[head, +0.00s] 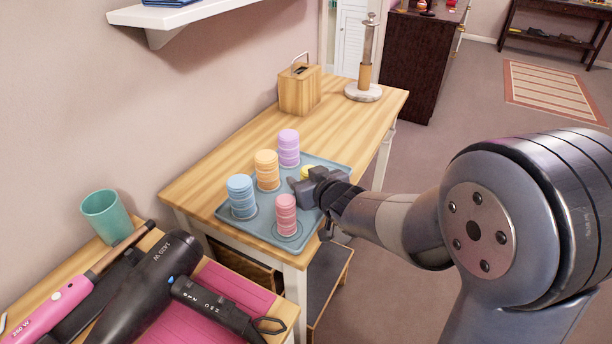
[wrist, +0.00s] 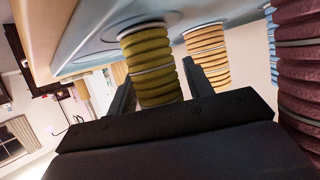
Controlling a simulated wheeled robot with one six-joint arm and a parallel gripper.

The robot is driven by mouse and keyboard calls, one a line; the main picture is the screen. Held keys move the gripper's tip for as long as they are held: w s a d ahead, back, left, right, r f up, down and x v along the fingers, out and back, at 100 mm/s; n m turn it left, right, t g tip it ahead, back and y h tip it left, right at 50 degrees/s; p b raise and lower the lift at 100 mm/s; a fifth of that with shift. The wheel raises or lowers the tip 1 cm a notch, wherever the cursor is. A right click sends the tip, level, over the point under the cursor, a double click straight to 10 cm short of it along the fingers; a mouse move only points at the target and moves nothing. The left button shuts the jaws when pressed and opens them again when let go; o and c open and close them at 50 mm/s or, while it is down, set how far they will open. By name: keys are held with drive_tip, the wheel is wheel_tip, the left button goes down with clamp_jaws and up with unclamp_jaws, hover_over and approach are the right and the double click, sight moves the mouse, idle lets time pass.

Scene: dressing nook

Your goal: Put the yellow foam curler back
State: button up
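The yellow foam curler (wrist: 152,65) stands between my gripper's two fingers (wrist: 158,82) in the wrist view, which shows the tray upside down. The fingers look closed on its sides. Its base end is at or very near the tray; I cannot tell whether it touches. In the head view only a bit of the yellow curler (head: 306,171) shows behind my gripper (head: 304,186). The blue-grey tray (head: 265,229) also holds a blue curler (head: 241,196), an orange curler (head: 267,170), a purple curler (head: 289,148) and a pink curler (head: 286,215), all upright.
The pink curler stands close to my gripper. A wooden box (head: 300,90) and a post on a round base (head: 364,85) stand at the table's back. A hair dryer (head: 150,285), a pink iron (head: 55,307) and a teal cup (head: 106,215) are at front left.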

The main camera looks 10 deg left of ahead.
drive_tip(key=shift+o, duration=0.7)
drive_tip(key=shift+r, duration=0.3)
drive_tip(key=p+v, duration=0.4)
drive_tip(key=v, duration=0.8)
drive_tip(key=shift+f, duration=0.1)
drive_tip(key=shift+c, duration=0.3)
